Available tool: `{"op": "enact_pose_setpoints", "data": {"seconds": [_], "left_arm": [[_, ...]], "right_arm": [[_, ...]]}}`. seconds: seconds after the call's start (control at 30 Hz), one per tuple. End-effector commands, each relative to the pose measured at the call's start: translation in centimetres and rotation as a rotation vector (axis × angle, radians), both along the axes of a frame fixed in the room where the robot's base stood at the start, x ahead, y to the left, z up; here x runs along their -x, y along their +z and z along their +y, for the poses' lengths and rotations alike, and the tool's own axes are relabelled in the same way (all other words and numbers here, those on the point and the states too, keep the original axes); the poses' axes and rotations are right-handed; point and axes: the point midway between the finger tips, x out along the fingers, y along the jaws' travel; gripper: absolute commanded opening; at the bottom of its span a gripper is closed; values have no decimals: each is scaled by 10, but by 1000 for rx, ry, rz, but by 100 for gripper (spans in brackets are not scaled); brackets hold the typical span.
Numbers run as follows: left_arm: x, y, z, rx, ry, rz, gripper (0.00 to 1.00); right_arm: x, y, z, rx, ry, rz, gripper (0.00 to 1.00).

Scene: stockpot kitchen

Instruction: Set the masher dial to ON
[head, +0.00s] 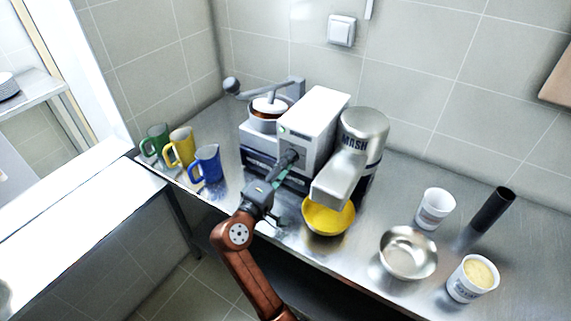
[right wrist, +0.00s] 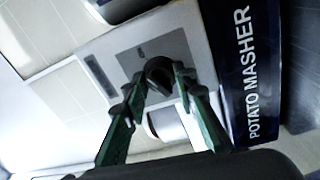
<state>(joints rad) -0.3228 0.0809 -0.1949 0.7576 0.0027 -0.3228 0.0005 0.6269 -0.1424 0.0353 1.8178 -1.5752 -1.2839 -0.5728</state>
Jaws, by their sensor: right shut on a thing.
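The masher is a white box (head: 318,108) with a steel head (head: 362,128) marked "MASH". In the right wrist view its dark blue side (right wrist: 257,70) reads "POTATO MASHER". The dial is a dark round knob (right wrist: 159,74) on a grey plate (right wrist: 140,55) on the white front. My right gripper (head: 279,170) reaches up to that front. In the right wrist view its green fingers (right wrist: 158,84) are closed on the dial, one on each side. The dial's pointer and setting cannot be read; one small mark shows on the plate. My left gripper is not in view.
A yellow bowl (head: 328,232) sits under the steel head. Green (head: 155,140), yellow (head: 182,143) and blue (head: 207,162) mugs stand at the left. A steel bowl (head: 408,275), white cups (head: 435,208) and a dark cylinder (head: 491,212) stand at the right.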

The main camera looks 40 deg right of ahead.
Motion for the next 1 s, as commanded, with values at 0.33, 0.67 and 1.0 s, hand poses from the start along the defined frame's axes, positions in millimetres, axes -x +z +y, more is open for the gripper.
{"op": "enact_pose_setpoints", "data": {"seconds": [0.33, 0.67, 1.0], "left_arm": [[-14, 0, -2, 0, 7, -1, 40], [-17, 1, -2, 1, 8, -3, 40], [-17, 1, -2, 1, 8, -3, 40]], "right_arm": [[0, -3, 0, -49, -2, -104, 2], [0, -3, -1, -55, -3, -117, 2], [0, -3, 0, -54, -2, -118, 38]]}}
